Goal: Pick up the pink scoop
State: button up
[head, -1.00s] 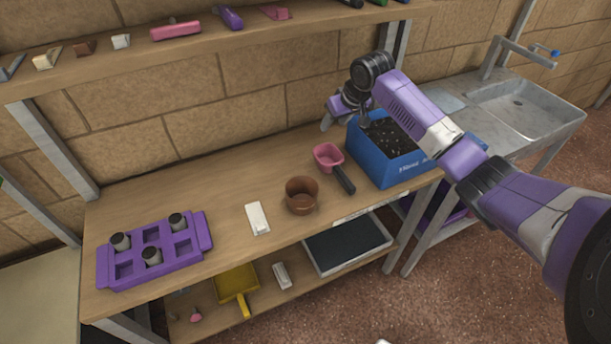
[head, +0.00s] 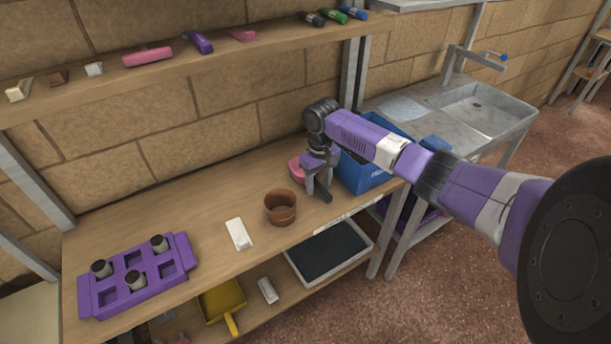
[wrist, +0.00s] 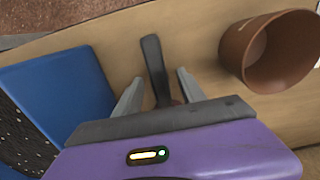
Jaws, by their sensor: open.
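The pink scoop (head: 297,169) lies on the wooden bench, its pink cup partly hidden behind my gripper (head: 319,191) in the head view. Its dark handle (head: 323,194) points toward the bench's front edge. In the wrist view the handle (wrist: 153,62) runs between the two open fingers of my gripper (wrist: 156,85), with a gap on both sides; the cup is hidden by the gripper body. My gripper points down over the scoop. I cannot tell exactly how high the fingertips are above the bench.
A brown pot (head: 281,208) stands close on one side of the scoop, and a blue soil box (head: 366,176) on the other. A white block (head: 238,234) and a purple tray (head: 88,297) with dark-topped cylinders are further left. A shelf (head: 190,68) runs above.

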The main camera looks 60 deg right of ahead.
jog(key=shift+f, duration=0.75)
grip_shut()
jog(key=shift+r, duration=0.1)
